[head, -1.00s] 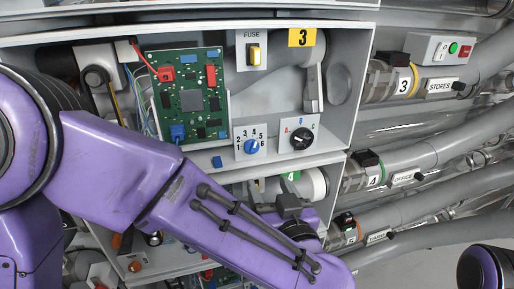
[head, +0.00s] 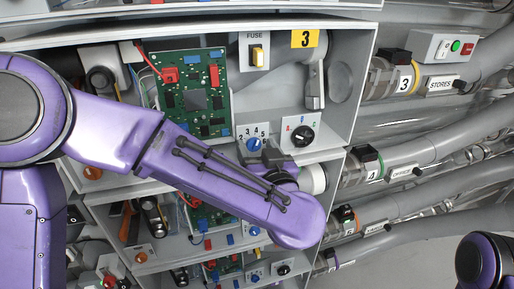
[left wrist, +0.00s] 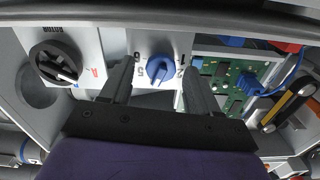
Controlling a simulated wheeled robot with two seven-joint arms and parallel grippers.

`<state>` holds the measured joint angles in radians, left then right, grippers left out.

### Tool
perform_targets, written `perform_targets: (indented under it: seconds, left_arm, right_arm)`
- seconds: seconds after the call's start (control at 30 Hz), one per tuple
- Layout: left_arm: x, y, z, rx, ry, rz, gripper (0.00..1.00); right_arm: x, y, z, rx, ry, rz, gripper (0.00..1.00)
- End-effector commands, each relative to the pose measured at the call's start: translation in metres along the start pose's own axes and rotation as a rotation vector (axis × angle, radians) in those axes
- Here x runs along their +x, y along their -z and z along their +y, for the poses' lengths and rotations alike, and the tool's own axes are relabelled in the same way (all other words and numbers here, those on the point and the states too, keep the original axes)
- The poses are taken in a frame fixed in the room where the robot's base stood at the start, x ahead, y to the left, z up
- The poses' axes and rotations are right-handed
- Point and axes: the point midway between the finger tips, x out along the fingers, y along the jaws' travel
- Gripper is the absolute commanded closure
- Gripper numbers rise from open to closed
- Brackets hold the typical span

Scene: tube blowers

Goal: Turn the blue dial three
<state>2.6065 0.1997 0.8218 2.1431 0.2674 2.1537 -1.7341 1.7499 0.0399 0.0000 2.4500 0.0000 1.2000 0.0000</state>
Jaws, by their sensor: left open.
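The blue dial (head: 254,145) sits on a white plate with numbers around it, in the bay labelled 3 (head: 305,39). The dial also shows in the left wrist view (left wrist: 161,71) with a pale line across its knob; its exact setting is hard to read. My left gripper (head: 262,157) is just below and in front of the dial, covering the lower part of its plate. In the left wrist view its two open fingers (left wrist: 156,68) stand on either side of the dial, with gaps to the knob. Nothing is between the fingers but the dial. My right gripper is not in view.
A black dial (head: 301,136) is right of the blue one. A shelf edge and similar bays lie below. Grey pipes (head: 440,145) run at the right.

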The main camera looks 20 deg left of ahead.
Motion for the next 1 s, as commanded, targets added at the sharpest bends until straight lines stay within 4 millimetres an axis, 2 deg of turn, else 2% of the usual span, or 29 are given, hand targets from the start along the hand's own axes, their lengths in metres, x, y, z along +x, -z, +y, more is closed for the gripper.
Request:
perform_targets:
  seconds: [0.03,0.1,0.2,0.57,1.0]
  left_arm:
    - [0.0,0.0,0.0,0.0,0.0,0.0,0.46]
    - [0.0,0.0,0.0,0.0,0.0,0.0,0.68]
    - [0.0,0.0,0.0,0.0,0.0,0.0,0.95]
    - [-0.001,0.0,0.0,-0.054,-0.001,0.001,0.95]
    - [0.0,-0.002,-0.001,-0.372,0.001,0.001,0.95]
  right_arm:
    - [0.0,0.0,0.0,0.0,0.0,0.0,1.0]
    - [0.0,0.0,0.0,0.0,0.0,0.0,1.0]
    - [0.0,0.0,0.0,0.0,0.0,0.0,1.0]
    - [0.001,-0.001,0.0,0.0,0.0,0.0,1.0]
    - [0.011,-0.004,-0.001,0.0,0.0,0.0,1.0]
